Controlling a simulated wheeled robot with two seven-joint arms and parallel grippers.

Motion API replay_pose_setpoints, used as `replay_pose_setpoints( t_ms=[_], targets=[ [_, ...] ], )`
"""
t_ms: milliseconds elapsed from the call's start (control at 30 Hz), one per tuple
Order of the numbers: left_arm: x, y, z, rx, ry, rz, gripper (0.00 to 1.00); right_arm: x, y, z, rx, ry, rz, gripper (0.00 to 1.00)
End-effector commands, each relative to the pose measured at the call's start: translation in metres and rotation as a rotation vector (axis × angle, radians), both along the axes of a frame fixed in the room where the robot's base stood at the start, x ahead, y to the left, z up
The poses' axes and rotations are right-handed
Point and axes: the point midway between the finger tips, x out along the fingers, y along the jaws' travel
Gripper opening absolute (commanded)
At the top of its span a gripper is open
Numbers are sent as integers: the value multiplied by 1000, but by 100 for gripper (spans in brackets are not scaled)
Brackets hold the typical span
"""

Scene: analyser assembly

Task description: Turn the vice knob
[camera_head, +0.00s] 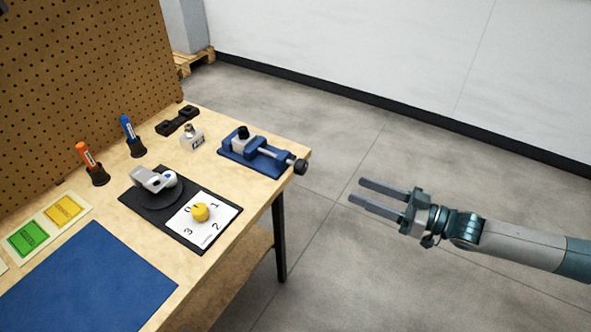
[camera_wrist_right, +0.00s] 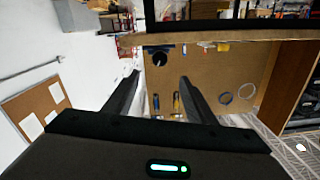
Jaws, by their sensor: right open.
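The blue vice (camera_head: 262,158) sits at the far right corner of the workbench. Its dark round knob (camera_head: 300,166) sits at the end of a silver screw rod and overhangs the bench edge. My right gripper (camera_head: 356,191) is open and empty. It hangs over the floor to the right of the knob, apart from it, with its two fingers pointing left toward the bench. In the right wrist view its fingers (camera_wrist_right: 159,76) are spread, with a dark round shape beyond them. I cannot tell for sure whether that shape is the knob. My left gripper is out of view.
A black plate with a yellow dial (camera_head: 201,212) and a grey-white device (camera_head: 154,180) lies mid-bench. Orange (camera_head: 89,157) and blue (camera_head: 129,130) markers stand in holders near the pegboard (camera_head: 80,75). The floor (camera_head: 400,150) beside the bench is clear.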

Motion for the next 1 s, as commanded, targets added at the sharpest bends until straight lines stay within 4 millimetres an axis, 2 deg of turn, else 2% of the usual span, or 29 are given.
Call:
replay_pose_setpoints(
  t_ms=[367,567,767,1000],
  targets=[
    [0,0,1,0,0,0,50,0,0,1,0,0,1,50],
    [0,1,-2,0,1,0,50,6,8,1,0,-1,0,50],
    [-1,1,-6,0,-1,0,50,18,27,2,1,-3,2,50],
    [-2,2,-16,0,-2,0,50,41,62,3,2,-3,1,50]
  ],
)
